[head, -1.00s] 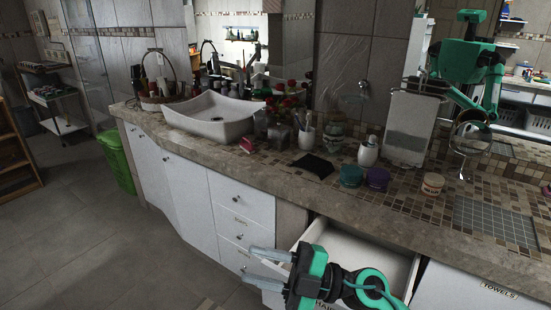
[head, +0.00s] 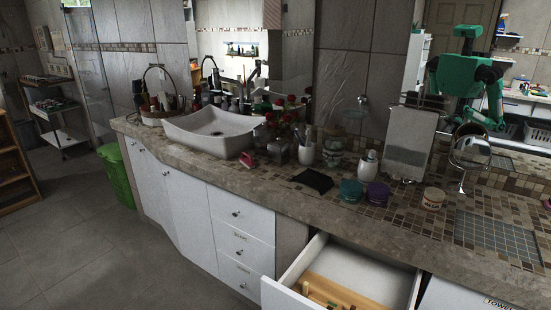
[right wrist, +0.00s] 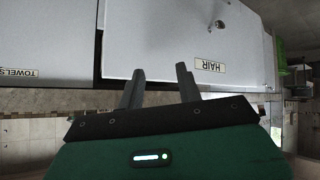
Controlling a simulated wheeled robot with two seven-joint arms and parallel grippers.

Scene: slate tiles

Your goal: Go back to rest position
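My right gripper (right wrist: 160,80) shows in the right wrist view with its two fingers apart and nothing between them. Beyond it are a white drawer front labelled HAIR (right wrist: 213,66) and a panel labelled TOWELS. In the head view the drawer (head: 355,262) stands pulled open below the counter, with a wooden-looking item (head: 340,291) lying inside near its front. Neither gripper shows directly in the head view. My left gripper is not in view.
The stone counter (head: 240,183) holds a white basin (head: 213,125), a basket, cups, a black cloth and several jars. A green bin (head: 117,175) stands at the counter's left end. The floor (head: 90,245) on the left is clear. A mirror reflects my body.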

